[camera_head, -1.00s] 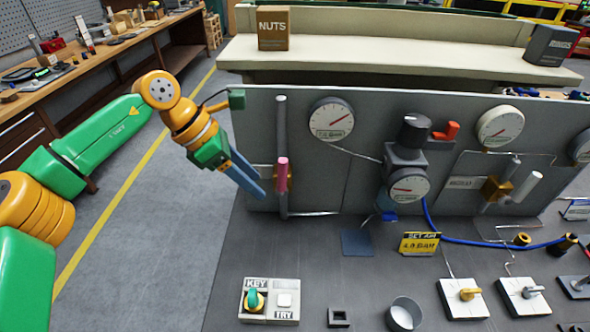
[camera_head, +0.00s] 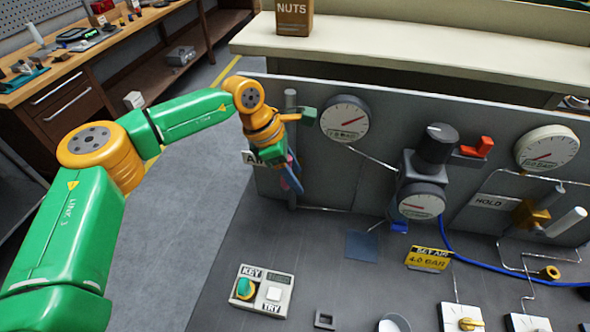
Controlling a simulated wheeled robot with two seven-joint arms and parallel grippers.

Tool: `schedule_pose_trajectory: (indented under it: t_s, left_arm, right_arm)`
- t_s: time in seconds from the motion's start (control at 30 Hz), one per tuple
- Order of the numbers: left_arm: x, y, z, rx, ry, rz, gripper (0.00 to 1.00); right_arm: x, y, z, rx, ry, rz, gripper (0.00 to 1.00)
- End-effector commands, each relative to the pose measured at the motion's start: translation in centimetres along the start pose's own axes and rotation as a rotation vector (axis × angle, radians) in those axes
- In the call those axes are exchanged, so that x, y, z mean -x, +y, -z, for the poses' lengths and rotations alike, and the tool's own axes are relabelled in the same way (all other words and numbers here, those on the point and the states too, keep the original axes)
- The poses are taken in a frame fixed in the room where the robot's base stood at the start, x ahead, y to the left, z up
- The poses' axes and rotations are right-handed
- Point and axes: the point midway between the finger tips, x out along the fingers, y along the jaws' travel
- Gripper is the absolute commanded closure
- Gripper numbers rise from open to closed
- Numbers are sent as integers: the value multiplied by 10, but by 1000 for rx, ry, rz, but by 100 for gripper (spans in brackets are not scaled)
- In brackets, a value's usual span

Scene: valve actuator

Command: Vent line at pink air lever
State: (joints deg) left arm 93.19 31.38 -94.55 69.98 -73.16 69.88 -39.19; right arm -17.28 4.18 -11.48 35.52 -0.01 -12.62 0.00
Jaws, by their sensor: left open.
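The pink air lever (camera_head: 284,184) is on the grey upright panel, at the vertical grey pipe (camera_head: 290,98) on its left side. Only a small part of the lever shows; my left gripper hides most of it. My left gripper (camera_head: 292,183) is open, with its blue fingers pointing down at the lever. In this view the fingers overlap the lever, and I cannot tell whether they touch it. A white sign (camera_head: 251,157), partly covered by my gripper, stands at the panel's left edge. My right gripper is not in view.
A round gauge (camera_head: 345,119) and a dark regulator (camera_head: 436,146) are on the panel to the right. A key box (camera_head: 262,291) and a yellow set-air sign (camera_head: 429,259) stand on the grey bench. Grey floor is open at left.

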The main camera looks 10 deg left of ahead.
Motion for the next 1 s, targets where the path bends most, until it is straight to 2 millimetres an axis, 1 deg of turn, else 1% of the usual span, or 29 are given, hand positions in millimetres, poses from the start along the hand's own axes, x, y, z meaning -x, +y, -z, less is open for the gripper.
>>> schedule_pose_trajectory:
  t_s: [0.03, 0.07, 0.1, 0.17, 0.2, 0.23, 1.0]
  left_arm:
    - [0, 0, 0, 0, 0, 0, 46]
    - [0, 0, 0, 0, 0, 0, 54]
    - [0, 0, 0, 1, 0, 0, 65]
    - [0, 0, 0, 1, -1, 0, 81]
    - [0, 0, 0, 1, 0, 0, 92]
    - [0, 0, 0, 1, 0, 0, 100]
    - [1, 1, 0, 1, -2, -3, 100]
  right_arm:
    - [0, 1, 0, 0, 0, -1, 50]
    - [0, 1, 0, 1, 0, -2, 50]
    - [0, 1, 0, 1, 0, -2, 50]
    - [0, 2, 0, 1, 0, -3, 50]
    - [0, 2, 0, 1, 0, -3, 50]
    - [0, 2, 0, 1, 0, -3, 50]
    - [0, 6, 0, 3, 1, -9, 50]
